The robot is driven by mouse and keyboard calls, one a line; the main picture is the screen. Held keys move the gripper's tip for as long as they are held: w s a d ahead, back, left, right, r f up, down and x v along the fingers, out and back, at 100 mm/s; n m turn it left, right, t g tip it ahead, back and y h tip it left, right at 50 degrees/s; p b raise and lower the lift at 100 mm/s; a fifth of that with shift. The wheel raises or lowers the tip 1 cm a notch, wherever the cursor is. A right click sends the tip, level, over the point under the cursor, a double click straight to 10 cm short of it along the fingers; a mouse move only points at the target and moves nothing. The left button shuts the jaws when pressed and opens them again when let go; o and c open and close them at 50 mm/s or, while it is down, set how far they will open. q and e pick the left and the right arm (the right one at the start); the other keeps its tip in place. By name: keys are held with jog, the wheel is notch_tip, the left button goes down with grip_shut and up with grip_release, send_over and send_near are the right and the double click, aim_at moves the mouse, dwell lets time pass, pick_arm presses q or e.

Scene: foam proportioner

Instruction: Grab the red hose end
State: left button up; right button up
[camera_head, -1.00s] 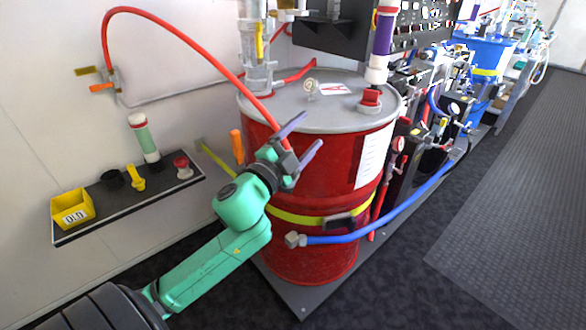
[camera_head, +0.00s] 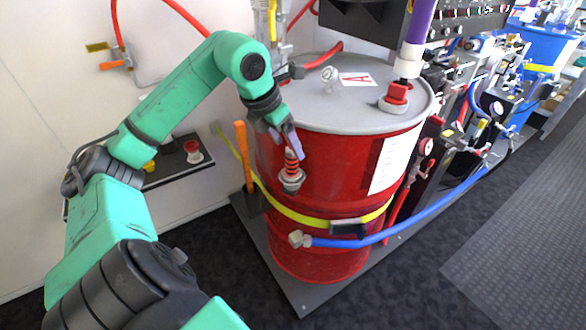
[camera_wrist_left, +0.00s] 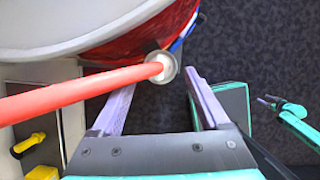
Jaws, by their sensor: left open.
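The red hose end (camera_head: 291,178), a red ribbed section with a grey metal fitting, hangs in front of the red drum in the head view. My left gripper (camera_head: 287,143) is just above it, pointing down, its jaws partly hidden. In the left wrist view the red hose (camera_wrist_left: 80,90) runs in from the left and crosses over one finger. Its round metal end (camera_wrist_left: 161,67) shows near the tips of my open left gripper (camera_wrist_left: 158,88), between them in the picture. I see no grip on the hose.
The red drum (camera_head: 330,185) stands close behind the hose end, with a yellow strap and a blue hose (camera_head: 400,230) across its front. An orange-handled tool (camera_head: 243,155) stands left of it. A dark wall shelf (camera_head: 180,165) is partly behind my arm. The right floor is clear.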

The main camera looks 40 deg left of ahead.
aim_at(295, 159)
pick_arm(q)
jog(key=p+x, duration=0.1)
jog(key=x, duration=0.6)
jog(key=shift+w+a, duration=0.15)
jog(key=shift+w, duration=0.05)
grip_shut()
